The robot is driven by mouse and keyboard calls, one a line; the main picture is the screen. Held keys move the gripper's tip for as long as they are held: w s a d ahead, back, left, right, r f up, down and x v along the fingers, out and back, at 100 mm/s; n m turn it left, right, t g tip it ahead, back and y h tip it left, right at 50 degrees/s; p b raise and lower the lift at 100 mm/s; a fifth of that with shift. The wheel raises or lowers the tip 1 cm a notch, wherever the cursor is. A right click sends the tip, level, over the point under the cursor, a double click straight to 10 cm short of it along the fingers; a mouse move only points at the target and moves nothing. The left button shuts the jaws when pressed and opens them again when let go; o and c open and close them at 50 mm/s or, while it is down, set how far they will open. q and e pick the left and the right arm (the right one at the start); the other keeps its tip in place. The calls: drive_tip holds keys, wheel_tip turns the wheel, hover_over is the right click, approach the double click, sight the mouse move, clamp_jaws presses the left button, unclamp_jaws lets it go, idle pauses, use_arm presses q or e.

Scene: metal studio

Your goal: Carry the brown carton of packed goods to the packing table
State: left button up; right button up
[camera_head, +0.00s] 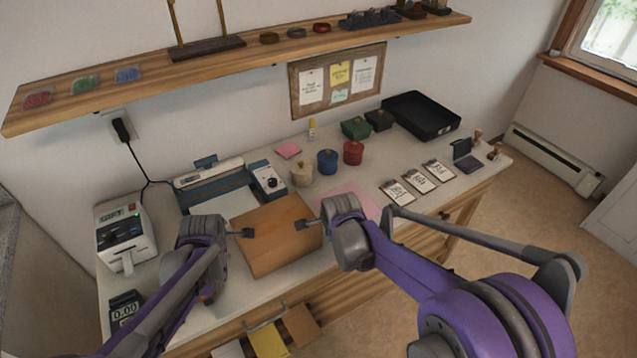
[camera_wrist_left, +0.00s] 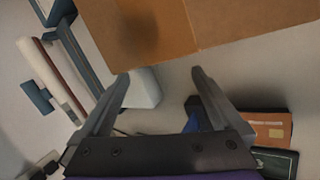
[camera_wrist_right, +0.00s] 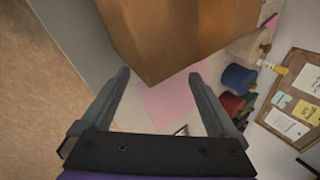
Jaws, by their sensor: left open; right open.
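The brown carton (camera_head: 277,250) shows over the front middle of the white-topped packing table (camera_head: 400,155). I cannot tell whether its base touches the top. My left gripper (camera_head: 247,232) is open at its left side, and my right gripper (camera_head: 303,225) is open at its right side. Both fingertips overlap the carton in the head view. The carton also fills the top of the left wrist view (camera_wrist_left: 165,25) and of the right wrist view (camera_wrist_right: 165,40), ahead of the open fingers. Neither wrist view shows anything clamped between the fingers. The carton's underside is hidden.
A blue-grey machine (camera_head: 209,177) sits behind the carton. Several small pots, including a blue one (camera_head: 327,161), clipboards (camera_head: 419,177) and a black tray (camera_head: 420,116) occupy the right. A wooden shelf (camera_head: 220,60) overhangs.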

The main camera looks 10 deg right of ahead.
use_arm(q)
drive_tip(key=v, duration=1.2)
use_arm(e)
drive_tip(key=v, duration=1.2)
drive_tip(key=shift+s, duration=0.1)
